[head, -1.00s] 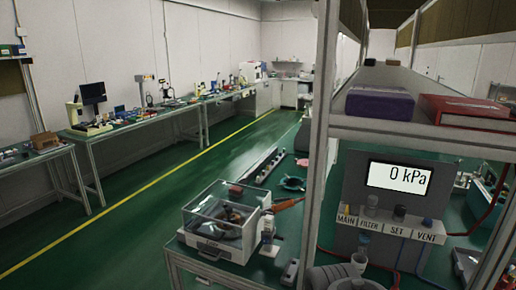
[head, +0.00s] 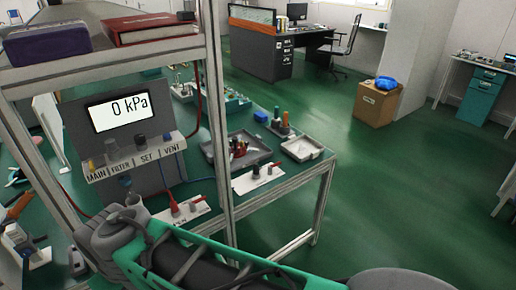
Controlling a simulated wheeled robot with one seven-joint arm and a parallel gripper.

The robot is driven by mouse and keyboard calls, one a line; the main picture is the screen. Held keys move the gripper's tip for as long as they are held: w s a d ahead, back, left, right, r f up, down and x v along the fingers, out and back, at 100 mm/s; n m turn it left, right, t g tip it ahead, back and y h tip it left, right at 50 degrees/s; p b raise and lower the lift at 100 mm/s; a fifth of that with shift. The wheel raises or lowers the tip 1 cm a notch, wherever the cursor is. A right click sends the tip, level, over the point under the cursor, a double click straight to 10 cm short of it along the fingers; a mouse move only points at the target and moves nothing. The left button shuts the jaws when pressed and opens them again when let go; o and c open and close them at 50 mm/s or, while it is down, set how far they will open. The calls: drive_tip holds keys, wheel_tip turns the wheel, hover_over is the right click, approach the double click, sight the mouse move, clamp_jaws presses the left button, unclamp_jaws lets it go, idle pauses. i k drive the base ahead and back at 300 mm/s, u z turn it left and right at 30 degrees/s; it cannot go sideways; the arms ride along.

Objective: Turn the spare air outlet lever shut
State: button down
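A second white plate (head: 184,211) carries a red fitting and lies nearer, behind my arm, with a red hose close by. I cannot read the lettering on either, so I cannot tell which is the spare air outlet. Lever positions are too small to judge. A grey panel (head: 92,146) shows 0 kPa and has knobs labelled MAIN, FILTER, SET and VENT. My green and grey arm crosses the bottom of the view. My gripper's fingers do not show.
A metal frame post (head: 216,130) stands between panel and trays. A shelf (head: 100,64) above holds a purple box (head: 45,42) and a red binder (head: 150,28). A grey tray of tools (head: 238,152) and a white tray (head: 302,148) are on the bench.

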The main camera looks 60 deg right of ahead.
sight(270, 167)
drive_tip(key=z, duration=2.4)
drive_tip(key=i, duration=0.85)
drive_tip(key=u, duration=0.4)
